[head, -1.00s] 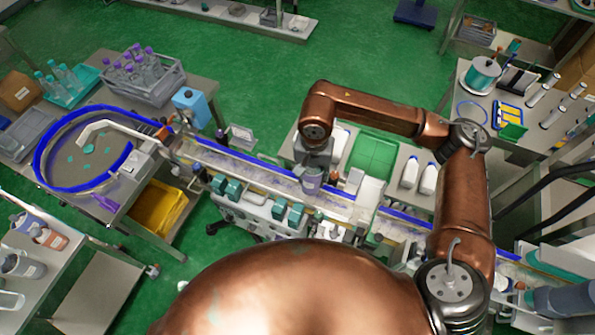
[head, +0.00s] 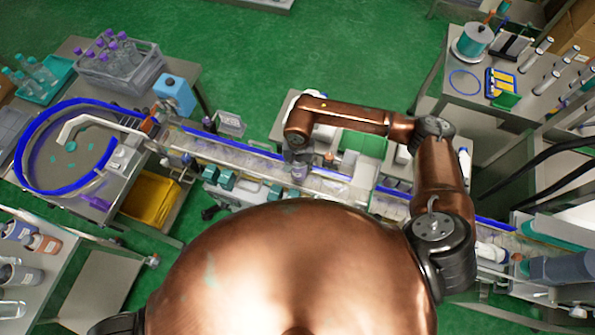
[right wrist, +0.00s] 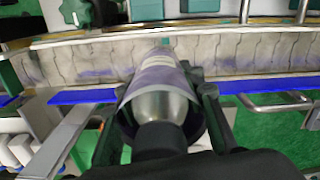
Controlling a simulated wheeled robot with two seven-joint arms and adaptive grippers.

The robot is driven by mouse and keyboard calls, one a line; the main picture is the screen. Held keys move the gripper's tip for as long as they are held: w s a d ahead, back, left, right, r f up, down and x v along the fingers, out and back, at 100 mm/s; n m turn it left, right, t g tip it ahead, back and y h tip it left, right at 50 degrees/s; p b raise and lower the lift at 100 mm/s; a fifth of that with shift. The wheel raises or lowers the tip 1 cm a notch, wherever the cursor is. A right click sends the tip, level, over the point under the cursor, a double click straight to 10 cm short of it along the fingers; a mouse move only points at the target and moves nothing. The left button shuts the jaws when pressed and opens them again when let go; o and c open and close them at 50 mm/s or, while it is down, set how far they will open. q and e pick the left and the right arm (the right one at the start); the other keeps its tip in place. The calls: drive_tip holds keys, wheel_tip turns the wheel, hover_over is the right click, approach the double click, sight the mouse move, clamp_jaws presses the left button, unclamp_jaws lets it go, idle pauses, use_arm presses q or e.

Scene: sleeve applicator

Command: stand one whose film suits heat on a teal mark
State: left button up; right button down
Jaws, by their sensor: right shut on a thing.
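My right gripper (head: 297,162) is over the conveyor (head: 230,158), shut on a bottle (head: 299,173). In the right wrist view the bottle (right wrist: 160,100) has a dark cap, a grey shoulder and a lilac film around its body. The fingers of the gripper (right wrist: 160,112) lie on both sides of it. The bottle looks roughly upright, but I cannot tell whether its base touches the belt. A small teal patch (right wrist: 166,42) shows just beyond it, partly hidden. The film's print is not readable. My left gripper is out of view.
A blue-rimmed round table (head: 28,165) feeds the conveyor at the left. A grey crate of purple-capped bottles (head: 100,75) and a yellow bin (head: 150,198) are near it. A green tray (head: 365,143) and white bottles lie behind the conveyor. Teal-knobbed fittings (head: 226,178) line its near side.

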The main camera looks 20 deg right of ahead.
sight(298, 172)
wheel_tip(298, 172, down, 4)
drive_tip(key=shift+f+p, duration=0.15)
drive_tip(key=shift+p, duration=0.35)
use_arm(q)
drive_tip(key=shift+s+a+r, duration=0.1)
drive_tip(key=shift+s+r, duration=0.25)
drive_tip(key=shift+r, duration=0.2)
use_arm(e)
drive_tip(key=shift+f, duration=0.1)
drive_tip(key=shift+f, duration=0.1)
drive_tip(key=c, duration=1.3)
unclamp_jaws()
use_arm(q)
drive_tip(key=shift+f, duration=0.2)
use_arm(e)
drive_tip(key=shift+o, duration=0.2)
